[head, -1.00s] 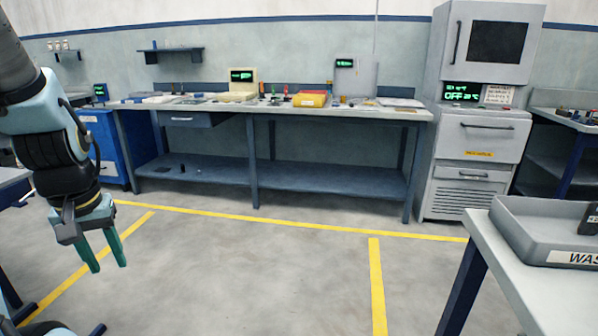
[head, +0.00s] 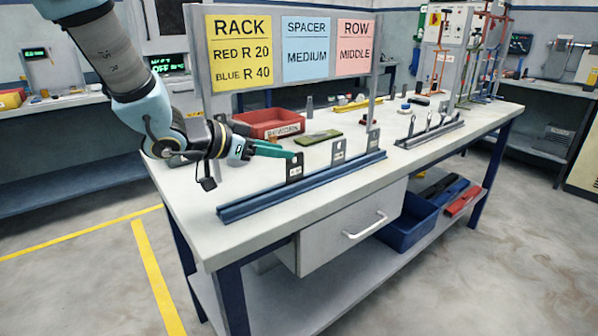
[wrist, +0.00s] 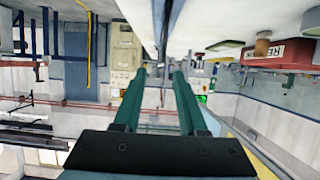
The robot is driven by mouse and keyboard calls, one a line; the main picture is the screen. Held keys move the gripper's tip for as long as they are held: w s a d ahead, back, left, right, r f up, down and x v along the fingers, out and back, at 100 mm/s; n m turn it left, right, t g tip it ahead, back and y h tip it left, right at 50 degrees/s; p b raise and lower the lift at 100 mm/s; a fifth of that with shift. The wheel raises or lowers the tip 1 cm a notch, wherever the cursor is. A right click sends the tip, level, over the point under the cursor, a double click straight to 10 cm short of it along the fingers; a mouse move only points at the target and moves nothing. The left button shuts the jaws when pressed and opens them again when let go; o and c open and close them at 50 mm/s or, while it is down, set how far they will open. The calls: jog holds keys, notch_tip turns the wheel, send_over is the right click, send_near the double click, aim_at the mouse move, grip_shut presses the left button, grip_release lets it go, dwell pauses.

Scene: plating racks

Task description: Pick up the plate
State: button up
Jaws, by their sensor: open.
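Several dark upright plates stand in a long blue rail rack (head: 315,190) on the workbench. The left plate (head: 294,170) carries a small white label. Others are the middle plate (head: 338,152) and the right plate (head: 372,141). My gripper (head: 292,154) reaches in from the left with its green fingertips at the top of the left plate. I cannot tell whether the fingers are around it or beside it. In the wrist view the gripper (wrist: 160,72) is open, with a clear gap between its fingers and no plate clearly held.
A sign board (head: 290,50) reads rack, spacer medium, row middle. Behind the rail are a red bin (head: 268,125) and a green flat item (head: 318,137). A second, grey rack (head: 430,134) with upright pieces stands at the right. The white bench top (head: 225,180) is clear near its left front.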

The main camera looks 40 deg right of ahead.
aim_at(300, 155)
jog(key=x, duration=0.4)
jog(key=p+x, duration=0.1)
jog(key=x, duration=0.3)
jog(key=shift+w+d+f, duration=0.15)
jog(key=shift+d+f, duration=0.15)
jog(key=shift+f, duration=0.05)
grip_shut()
dwell(1.1)
